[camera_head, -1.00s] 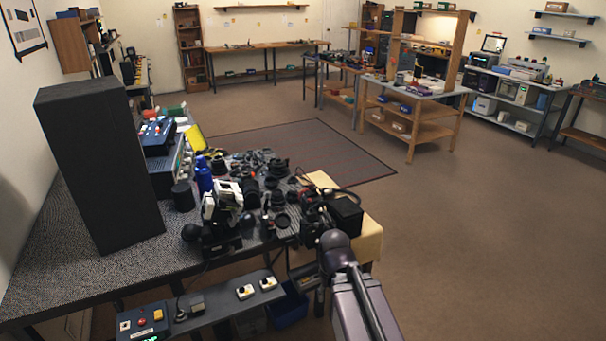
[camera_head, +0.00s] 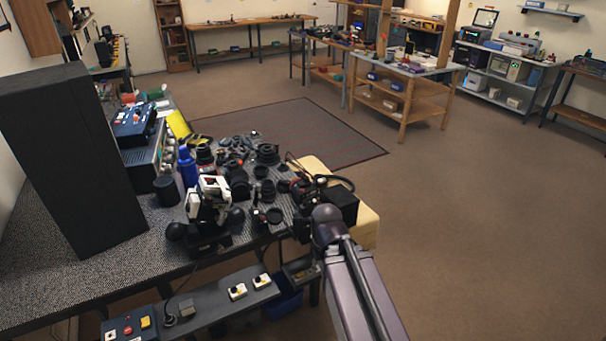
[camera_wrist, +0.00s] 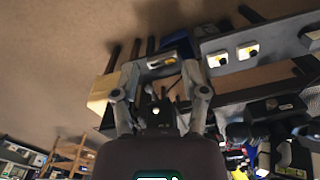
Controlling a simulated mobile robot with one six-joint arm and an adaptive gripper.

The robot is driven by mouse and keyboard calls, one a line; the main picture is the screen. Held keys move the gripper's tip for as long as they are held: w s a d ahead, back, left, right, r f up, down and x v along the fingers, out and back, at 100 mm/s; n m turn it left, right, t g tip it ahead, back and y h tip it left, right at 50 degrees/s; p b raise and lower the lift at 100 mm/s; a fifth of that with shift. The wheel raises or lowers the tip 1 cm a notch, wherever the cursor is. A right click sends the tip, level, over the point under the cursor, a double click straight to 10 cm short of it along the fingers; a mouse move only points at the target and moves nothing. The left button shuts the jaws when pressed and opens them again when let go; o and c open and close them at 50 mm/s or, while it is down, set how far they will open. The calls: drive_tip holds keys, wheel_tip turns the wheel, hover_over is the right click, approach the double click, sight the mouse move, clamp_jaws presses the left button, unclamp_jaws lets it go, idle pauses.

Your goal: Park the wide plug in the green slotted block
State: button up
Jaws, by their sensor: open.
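My gripper (camera_wrist: 160,72) shows in the wrist view with its two fingers spread apart and nothing between them. In the head view my arm reaches to the bench's right end and hides part of it; I cannot make out the fingers there. Many dark lens parts (camera_head: 266,153) crowd the bench top (camera_head: 60,255). I cannot tell which of them, if any, is the wide plug. I cannot make out the green slotted block in either view.
A tall black cabinet (camera_head: 75,160) stands on the bench's left. A blue bottle (camera_head: 187,168) and a white-and-black device (camera_head: 208,205) stand among the parts. The floor (camera_head: 470,230) at right is clear.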

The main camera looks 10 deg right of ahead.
drive_tip(key=shift+o, duration=0.2)
drive_tip(key=o, duration=0.3)
drive_tip(key=shift+o, duration=1.3)
drive_tip(key=shift+w+r, duration=0.15)
drive_tip(key=shift+w, duration=0.15)
wheel_tip(320, 180, up, 11)
drive_tip(key=n+p, duration=0.4)
drive_tip(key=p, duration=0.7)
hover_over(305, 205)
drive_tip(key=shift+f, duration=0.2)
wheel_tip(305, 205, down, 13)
drive_tip(key=b, duration=1.3)
drive_tip(key=shift+f, duration=0.2)
